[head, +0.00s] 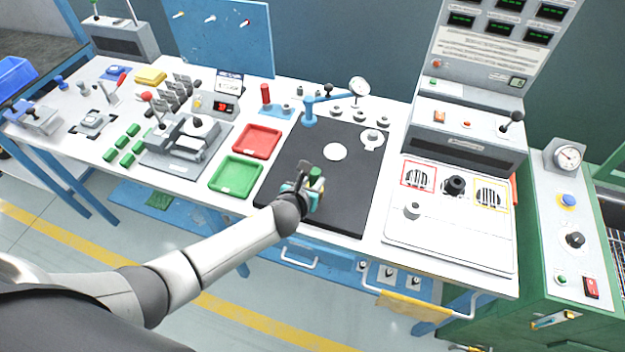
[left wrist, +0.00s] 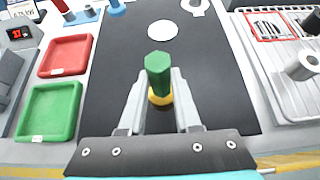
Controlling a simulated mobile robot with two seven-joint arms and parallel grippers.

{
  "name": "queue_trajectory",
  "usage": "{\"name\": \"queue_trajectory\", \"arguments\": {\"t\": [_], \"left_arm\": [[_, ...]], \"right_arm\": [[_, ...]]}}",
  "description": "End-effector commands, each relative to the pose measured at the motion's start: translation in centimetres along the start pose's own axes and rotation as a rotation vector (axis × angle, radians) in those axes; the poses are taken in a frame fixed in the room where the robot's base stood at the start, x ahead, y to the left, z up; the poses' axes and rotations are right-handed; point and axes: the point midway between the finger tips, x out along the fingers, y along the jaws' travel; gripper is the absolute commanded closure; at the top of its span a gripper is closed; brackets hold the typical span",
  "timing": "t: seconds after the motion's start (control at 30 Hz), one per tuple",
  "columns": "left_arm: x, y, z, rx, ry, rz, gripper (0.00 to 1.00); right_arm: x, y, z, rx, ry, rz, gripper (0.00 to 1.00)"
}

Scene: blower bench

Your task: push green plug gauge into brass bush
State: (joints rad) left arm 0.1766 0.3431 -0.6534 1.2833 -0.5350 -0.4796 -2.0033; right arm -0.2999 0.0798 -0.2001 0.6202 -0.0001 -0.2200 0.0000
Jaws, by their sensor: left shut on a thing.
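The green plug gauge (left wrist: 158,72) has a faceted green handle, standing between the fingers of my left gripper (left wrist: 160,88) in the left wrist view. A yellow, brass-coloured ring (left wrist: 160,97) shows directly below the green part; I cannot tell whether it is a collar of the gauge or the brass bush. In the head view my left gripper (head: 307,184) is over the front part of the black mat, shut on the green plug gauge (head: 316,173). The gauge's lower end is hidden. No separate brass bush can be made out. My right gripper is not in view.
The black mat (head: 300,150) carries a white disc (head: 335,152) and a dial gauge on a blue stand (head: 310,112). Red (head: 257,141) and green (head: 236,176) trays lie left of it. A grey panel (head: 450,240) with a grey cylinder (head: 412,210) is at right.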

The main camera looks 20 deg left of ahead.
Motion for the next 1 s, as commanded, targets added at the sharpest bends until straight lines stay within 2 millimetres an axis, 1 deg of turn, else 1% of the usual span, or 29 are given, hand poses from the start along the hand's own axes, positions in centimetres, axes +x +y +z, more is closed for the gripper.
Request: {"name": "queue_trajectory", "arguments": {"t": [0.2,0.23,0.5,0.53,0.83,0.93,1.0], "left_arm": [[0.0,0.0,-0.2,0.001,0.003,0.001,1.0],[0.0,0.0,-0.2,0.001,0.003,0.001,0.65],[0.0,0.0,-0.2,0.001,0.002,0.001,0.35],[0.0,0.0,-0.2,0.001,0.002,0.0,0.33],[-0.2,0.0,-0.2,0.001,0.002,0.0,0.33],[-0.9,0.0,-0.1,0.002,0.002,0.0,0.33],[-1.7,0.1,-0.1,0.002,0.003,0.0,0.33]], "right_arm": [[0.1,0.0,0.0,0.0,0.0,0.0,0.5],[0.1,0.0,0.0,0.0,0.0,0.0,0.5],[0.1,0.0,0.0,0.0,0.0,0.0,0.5],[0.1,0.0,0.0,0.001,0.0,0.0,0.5],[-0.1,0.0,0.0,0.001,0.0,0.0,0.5],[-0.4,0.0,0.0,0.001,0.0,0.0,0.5],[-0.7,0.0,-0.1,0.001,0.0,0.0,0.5]]}}
